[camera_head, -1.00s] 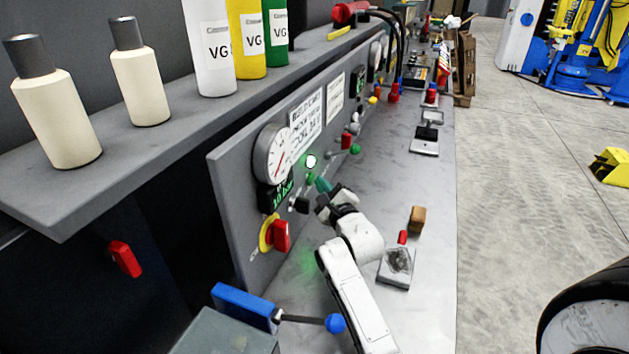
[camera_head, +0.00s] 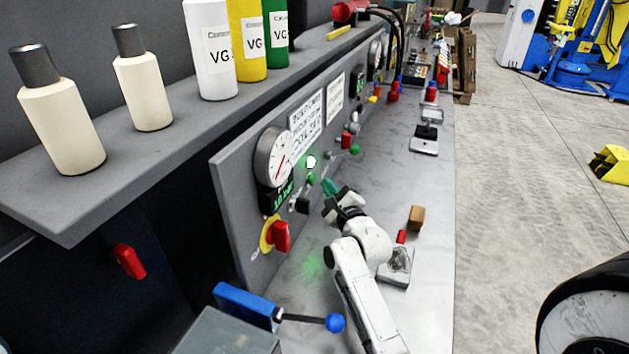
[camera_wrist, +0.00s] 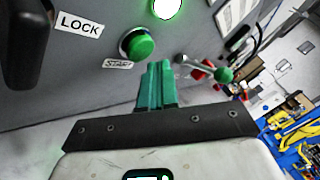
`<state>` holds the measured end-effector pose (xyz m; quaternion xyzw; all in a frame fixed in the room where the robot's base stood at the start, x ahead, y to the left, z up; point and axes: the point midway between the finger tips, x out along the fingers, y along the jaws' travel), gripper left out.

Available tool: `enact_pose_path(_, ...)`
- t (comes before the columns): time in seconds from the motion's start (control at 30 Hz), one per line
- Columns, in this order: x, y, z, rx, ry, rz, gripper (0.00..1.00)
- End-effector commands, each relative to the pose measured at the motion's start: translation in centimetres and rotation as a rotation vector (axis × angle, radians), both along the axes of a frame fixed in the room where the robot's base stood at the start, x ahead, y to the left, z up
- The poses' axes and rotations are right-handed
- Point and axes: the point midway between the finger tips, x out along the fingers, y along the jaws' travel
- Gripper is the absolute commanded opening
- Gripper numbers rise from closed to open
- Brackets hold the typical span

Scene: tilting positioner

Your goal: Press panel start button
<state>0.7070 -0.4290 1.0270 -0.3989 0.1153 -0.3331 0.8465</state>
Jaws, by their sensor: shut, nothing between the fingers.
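The green start button (camera_wrist: 137,44) sits on the grey panel (camera_wrist: 60,85), with a "START" label (camera_wrist: 117,64) below it. In the head view the button (camera_head: 311,179) is just below a lit round lamp (camera_head: 311,162). My gripper (camera_head: 328,184) has green fingers that are shut and empty. It is in front of the panel, a little to the right of the button. In the wrist view the fingertips (camera_wrist: 158,66) are below and right of the button and look apart from it.
A red knob on a yellow plate (camera_head: 281,236) and a black knob (camera_head: 302,205) are on the panel near my gripper. A green-balled lever (camera_wrist: 225,75) is to the right. A small grey box (camera_head: 396,268) lies on the bench.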

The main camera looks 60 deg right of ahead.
Motion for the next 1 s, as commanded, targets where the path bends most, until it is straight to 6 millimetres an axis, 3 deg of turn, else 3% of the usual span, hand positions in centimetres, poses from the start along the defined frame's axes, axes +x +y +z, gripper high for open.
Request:
enact_pose_path(0.53, -4.5, -0.4, -0.2, 0.000, -0.001, -0.002, 0.00)
enact_pose_path(1.0, -4.9, -0.4, 0.0, 0.000, 0.000, 0.000, 0.00)
